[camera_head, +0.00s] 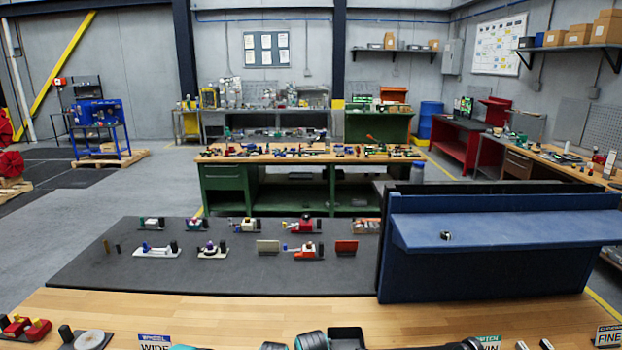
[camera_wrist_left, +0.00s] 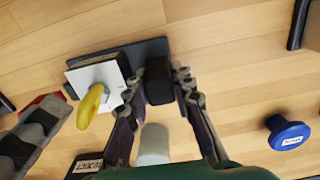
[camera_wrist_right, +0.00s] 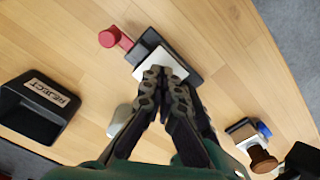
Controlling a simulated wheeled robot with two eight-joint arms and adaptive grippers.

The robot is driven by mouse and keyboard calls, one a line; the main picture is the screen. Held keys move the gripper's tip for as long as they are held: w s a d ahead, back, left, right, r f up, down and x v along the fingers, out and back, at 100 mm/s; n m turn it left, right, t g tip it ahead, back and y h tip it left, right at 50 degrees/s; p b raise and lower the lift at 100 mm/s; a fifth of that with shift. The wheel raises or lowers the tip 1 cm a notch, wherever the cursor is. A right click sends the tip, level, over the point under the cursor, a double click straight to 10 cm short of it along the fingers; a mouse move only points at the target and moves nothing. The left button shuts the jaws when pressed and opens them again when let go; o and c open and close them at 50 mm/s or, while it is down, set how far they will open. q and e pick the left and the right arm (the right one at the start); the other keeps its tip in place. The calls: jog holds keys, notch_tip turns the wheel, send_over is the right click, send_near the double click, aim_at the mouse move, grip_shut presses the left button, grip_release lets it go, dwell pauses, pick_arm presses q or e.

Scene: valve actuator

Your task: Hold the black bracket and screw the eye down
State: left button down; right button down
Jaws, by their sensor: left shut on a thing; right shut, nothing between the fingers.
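In the left wrist view a dark base plate (camera_wrist_left: 118,55) carries a white block (camera_wrist_left: 88,76) with a yellow eye-shaped piece (camera_wrist_left: 90,105) standing on it. The black bracket (camera_wrist_left: 158,72) is at the right end of that plate. My left gripper (camera_wrist_left: 160,85) is shut on the black bracket, one finger on each side. In the right wrist view my right gripper (camera_wrist_right: 165,76) is shut and empty, its tips over a white block on a dark plate. A red knobbed piece (camera_wrist_right: 112,38) reaches out beside that block. The tips hide part of the block.
A black bin marked REJECT (camera_wrist_right: 40,105) stands left in the right wrist view. A white block with blue and brown parts (camera_wrist_right: 250,138) lies right. A blue round knob (camera_wrist_left: 288,133) is right in the left wrist view.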

jog(key=shift+s+a, duration=0.1)
jog(key=shift+s+a, duration=0.2)
jog(key=shift+a, duration=0.25)
jog(key=shift+a, duration=0.15)
jog(key=shift+s, duration=0.15)
jog(key=shift+s, duration=0.25)
notch_tip(320, 180, up, 6)
dwell(0.6)
jog(key=shift+r, duration=0.1)
